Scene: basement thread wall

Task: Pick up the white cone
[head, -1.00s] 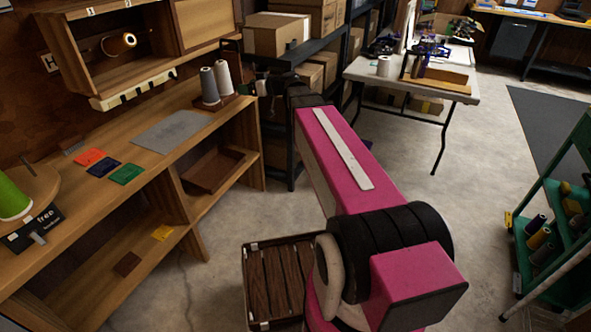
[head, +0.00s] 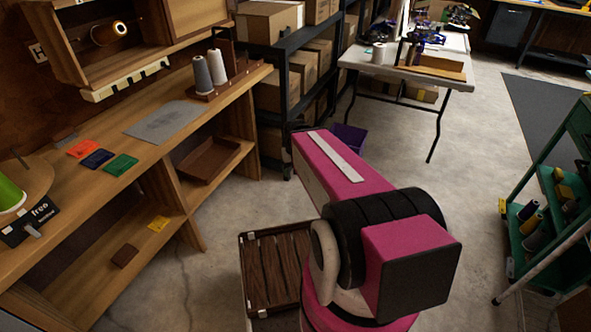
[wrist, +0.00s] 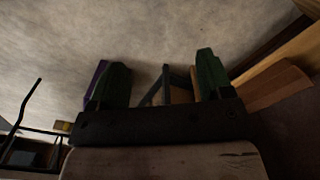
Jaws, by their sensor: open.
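A white cone (head: 217,67) stands upright on a small brown wooden rack (head: 231,82) at the far end of the workbench top, just right of a grey cone (head: 202,74). In the head view my pink arm hides the gripper.
The workbench (head: 173,142) runs along the left, with a grey mat (head: 165,121) and coloured cards on top. A black shelf with cardboard boxes (head: 269,22) stands behind the cones. A purple bin (head: 350,138) is on the floor. A green rack (head: 563,165) stands at right.

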